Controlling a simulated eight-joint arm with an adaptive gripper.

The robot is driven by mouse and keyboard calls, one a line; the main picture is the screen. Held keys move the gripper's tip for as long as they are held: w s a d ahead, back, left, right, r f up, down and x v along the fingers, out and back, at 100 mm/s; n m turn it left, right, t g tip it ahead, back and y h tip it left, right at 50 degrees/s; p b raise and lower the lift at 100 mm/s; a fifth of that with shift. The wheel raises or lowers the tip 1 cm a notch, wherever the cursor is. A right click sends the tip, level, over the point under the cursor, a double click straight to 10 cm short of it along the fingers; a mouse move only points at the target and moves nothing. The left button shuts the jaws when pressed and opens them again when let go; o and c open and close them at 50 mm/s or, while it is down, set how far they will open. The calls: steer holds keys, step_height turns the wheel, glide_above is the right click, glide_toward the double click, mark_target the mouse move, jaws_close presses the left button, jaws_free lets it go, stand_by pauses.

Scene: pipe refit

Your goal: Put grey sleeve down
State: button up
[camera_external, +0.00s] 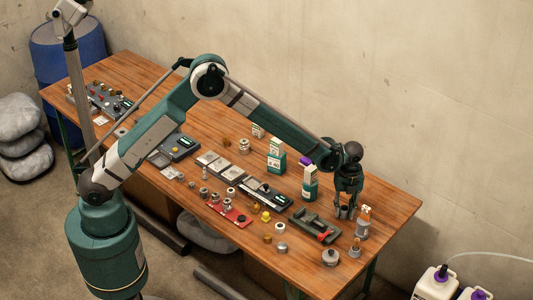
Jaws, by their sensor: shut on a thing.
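My gripper (346,211) points down low over the right end of the wooden table (395,213). It is shut on a small grey piece, which looks like the grey sleeve (343,212). The fingers hide much of the sleeve, and I cannot tell whether it touches the table.
A green fixture with a red part (315,226) lies left of the gripper. Green-and-white cartons (310,187) stand behind it. A round grey part (330,257) and a small fitting (355,248) stand near the front edge. The far right corner is clear.

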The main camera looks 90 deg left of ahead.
steer(key=shift+f, duration=0.2)
steer(key=o, duration=0.8)
steer(key=shift+r, duration=0.1)
steer(key=shift+c, duration=0.2)
steer(key=shift+r, duration=0.1)
step_height(320, 180, up, 12)
steer(key=p, duration=0.1)
steer(key=shift+r, duration=0.15)
stand_by(0.4)
